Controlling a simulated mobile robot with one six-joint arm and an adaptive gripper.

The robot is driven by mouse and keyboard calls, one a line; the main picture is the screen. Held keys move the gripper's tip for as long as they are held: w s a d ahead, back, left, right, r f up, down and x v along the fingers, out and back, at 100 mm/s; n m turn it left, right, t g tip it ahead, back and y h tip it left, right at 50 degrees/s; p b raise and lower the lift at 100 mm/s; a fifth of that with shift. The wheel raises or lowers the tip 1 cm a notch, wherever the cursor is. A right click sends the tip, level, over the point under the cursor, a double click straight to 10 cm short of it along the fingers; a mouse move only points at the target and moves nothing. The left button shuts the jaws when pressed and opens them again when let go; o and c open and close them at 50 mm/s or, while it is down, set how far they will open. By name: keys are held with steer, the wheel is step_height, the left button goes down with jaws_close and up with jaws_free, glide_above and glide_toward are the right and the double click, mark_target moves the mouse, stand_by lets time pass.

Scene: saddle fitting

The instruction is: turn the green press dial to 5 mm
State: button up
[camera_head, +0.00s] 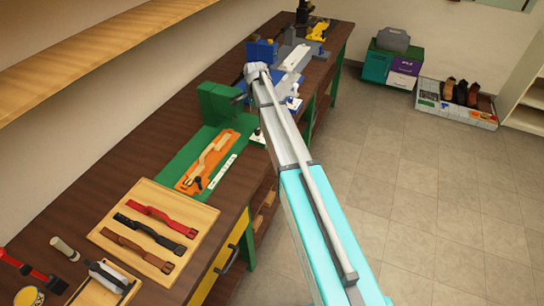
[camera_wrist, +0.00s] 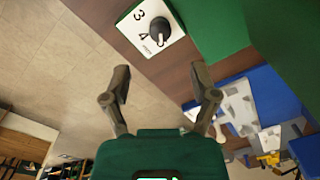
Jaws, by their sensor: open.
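The green press (camera_head: 218,106) stands on the workbench on a long green base. It also shows as a large green surface at the top of the wrist view (camera_wrist: 215,30). The press dial (camera_wrist: 158,28) is a dark round knob with a pale pointer mark, on a white plate showing the numerals 3 and 4.
An orange board with a tan strap (camera_head: 207,160) lies on the green base. A wooden board with several straps (camera_head: 150,235) lies nearer on the bench. Blue and grey equipment (camera_head: 290,60) stands beyond the press. The tiled floor at right is largely clear.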

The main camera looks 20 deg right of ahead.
steer(key=shift+r+p, duration=2.35)
steer(key=shift+r, duration=0.3)
steer(key=s+a+f+n+b, duration=0.1)
steer(key=s+f+n+b, duration=0.2)
steer(key=s+n, duration=0.9)
steer(key=shift+s+a, duration=0.15)
steer(key=shift+s, duration=8.15)
steer(key=s+n, duration=0.1)
steer(key=s, duration=0.1)
steer(key=s+n, duration=0.1)
steer(key=s, duration=0.2)
steer(key=shift+a+n, duration=0.1)
steer(key=shift+n, duration=0.2)
